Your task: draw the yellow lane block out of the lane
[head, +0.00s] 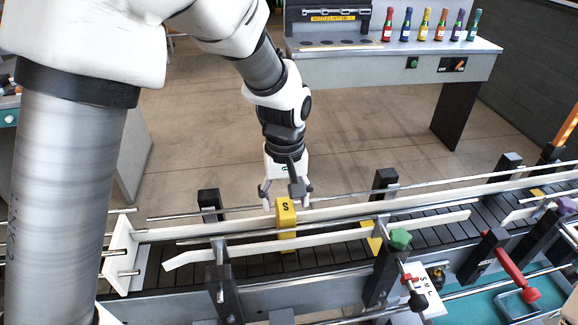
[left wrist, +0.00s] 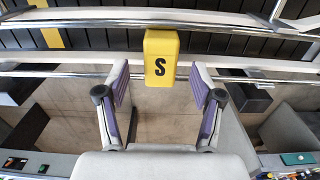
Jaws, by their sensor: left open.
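The block's lower part is partly hidden by the front rail. My right gripper is not seen.
Black posts (head: 385,186) carry the rails. A green knob (head: 400,238), a red lever (head: 509,263) and a size plate (head: 424,290) stand at the front right. A bench (head: 400,66) with several coloured bottles is behind, across open floor.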

